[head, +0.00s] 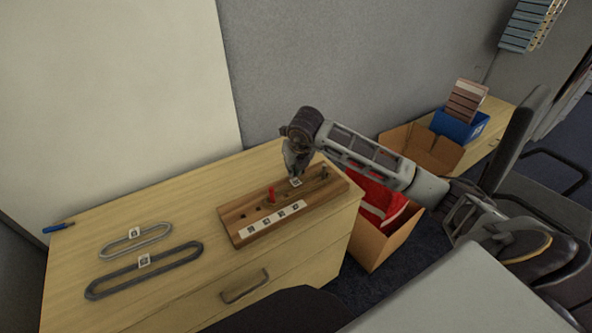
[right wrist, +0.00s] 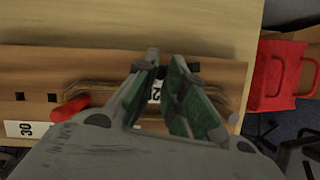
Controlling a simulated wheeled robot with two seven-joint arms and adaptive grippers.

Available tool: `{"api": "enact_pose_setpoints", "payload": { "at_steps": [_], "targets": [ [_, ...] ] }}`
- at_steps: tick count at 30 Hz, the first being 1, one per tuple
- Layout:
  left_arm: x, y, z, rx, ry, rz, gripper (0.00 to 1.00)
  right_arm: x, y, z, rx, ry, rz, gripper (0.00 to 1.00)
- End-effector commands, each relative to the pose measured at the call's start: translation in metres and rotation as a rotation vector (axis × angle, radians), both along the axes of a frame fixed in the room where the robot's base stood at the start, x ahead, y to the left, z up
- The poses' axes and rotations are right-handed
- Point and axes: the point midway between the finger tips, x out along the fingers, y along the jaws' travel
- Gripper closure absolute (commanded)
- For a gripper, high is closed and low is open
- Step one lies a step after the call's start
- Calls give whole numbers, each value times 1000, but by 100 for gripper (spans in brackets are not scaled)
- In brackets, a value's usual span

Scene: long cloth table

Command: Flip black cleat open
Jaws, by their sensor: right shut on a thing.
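A wooden board (head: 241,223) lies on the table and carries a red peg (head: 272,195), a dark upright post (head: 324,173) and white number tags along its front. In the head view my right gripper (head: 294,178) reaches down onto the back part of the board, between peg and post. In the right wrist view its fingertips (right wrist: 166,68) are closed on a small dark piece (right wrist: 164,74), which looks like the black cleat; its shape and angle are mostly hidden. A brown loop (right wrist: 112,86) with a tag runs around the red peg beneath the fingers. My left gripper is not in view.
Two grey loops, a smaller one (head: 162,228) and a larger one (head: 187,249), lie on the wooden table (head: 175,202) left of the board. A blue-handled tool (head: 56,228) lies at the far left. A cardboard box (head: 373,245) with a red bag (head: 385,203) stands beyond the table's right end.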

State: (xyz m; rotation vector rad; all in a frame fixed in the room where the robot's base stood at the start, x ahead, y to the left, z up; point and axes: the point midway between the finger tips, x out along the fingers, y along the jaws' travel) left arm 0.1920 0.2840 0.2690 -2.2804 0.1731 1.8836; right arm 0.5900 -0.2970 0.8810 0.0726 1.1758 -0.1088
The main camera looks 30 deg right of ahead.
Motion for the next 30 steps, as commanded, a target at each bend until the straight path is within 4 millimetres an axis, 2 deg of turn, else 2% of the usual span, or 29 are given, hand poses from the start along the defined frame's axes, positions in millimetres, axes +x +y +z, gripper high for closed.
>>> {"api": "enact_pose_setpoints", "payload": {
  "at_steps": [10, 28, 29, 30],
  "targets": [
    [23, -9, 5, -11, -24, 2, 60, 9, 2, 0, -2, -1, -163, 100],
    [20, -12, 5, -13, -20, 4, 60, 12, 2, 1, -2, -3, -211, 100],
    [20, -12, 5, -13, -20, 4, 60, 12, 2, 1, -2, -3, -211, 87],
    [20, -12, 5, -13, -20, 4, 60, 12, 2, 1, -2, -3, -211, 82]
  ]
}}
